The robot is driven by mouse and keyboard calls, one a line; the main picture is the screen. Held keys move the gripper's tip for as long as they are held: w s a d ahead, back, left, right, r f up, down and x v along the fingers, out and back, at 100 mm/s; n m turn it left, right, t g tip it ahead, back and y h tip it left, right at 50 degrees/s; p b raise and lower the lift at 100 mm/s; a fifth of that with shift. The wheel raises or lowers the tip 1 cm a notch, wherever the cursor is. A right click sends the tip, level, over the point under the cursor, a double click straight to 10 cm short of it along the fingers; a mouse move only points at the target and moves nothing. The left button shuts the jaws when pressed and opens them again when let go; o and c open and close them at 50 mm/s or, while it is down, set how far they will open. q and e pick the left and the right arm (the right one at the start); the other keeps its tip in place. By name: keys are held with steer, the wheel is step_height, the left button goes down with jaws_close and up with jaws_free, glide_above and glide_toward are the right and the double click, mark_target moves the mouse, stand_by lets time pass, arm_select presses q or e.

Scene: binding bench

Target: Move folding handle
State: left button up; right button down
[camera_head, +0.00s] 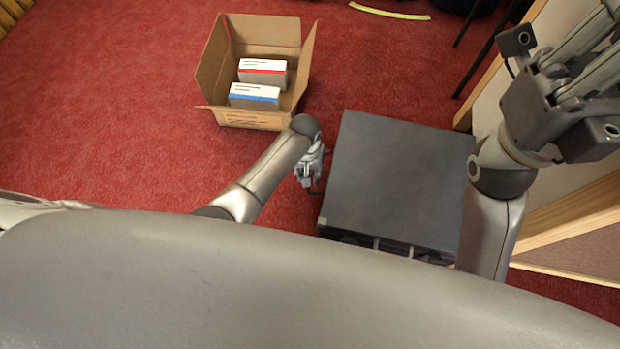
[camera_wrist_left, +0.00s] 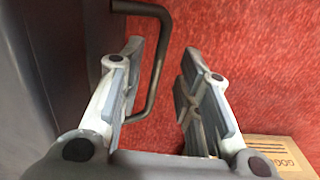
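The folding handle (camera_wrist_left: 158,62) is a dark bent bar on the side of a dark grey box-shaped machine (camera_head: 395,178). In the left wrist view the machine's side (camera_wrist_left: 62,60) fills the left. My left gripper (camera_head: 312,172) is at the machine's left side in the head view, where it hides most of the handle. In the left wrist view my left gripper (camera_wrist_left: 160,55) is open, with the handle's bar between its fingers in the picture. The bar's lower end passes behind the left finger; contact cannot be told. My right gripper (camera_head: 605,38) is raised at upper right, empty, fingers apart.
An open cardboard box (camera_head: 250,119) holds a red-striped carton (camera_head: 262,72) and a blue-striped carton (camera_head: 254,95), behind my left gripper. A wooden-edged panel (camera_head: 570,215) stands at the right. Red carpet (camera_head: 120,110) is clear at the left. A yellow-green strip (camera_head: 390,12) lies far back.

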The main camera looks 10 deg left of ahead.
arm_select(q)
steer(key=shift+d+f+b, duration=0.1)
steer(key=shift+f+b, duration=0.6)
steer(key=shift+f, duration=0.7)
jaws_close()
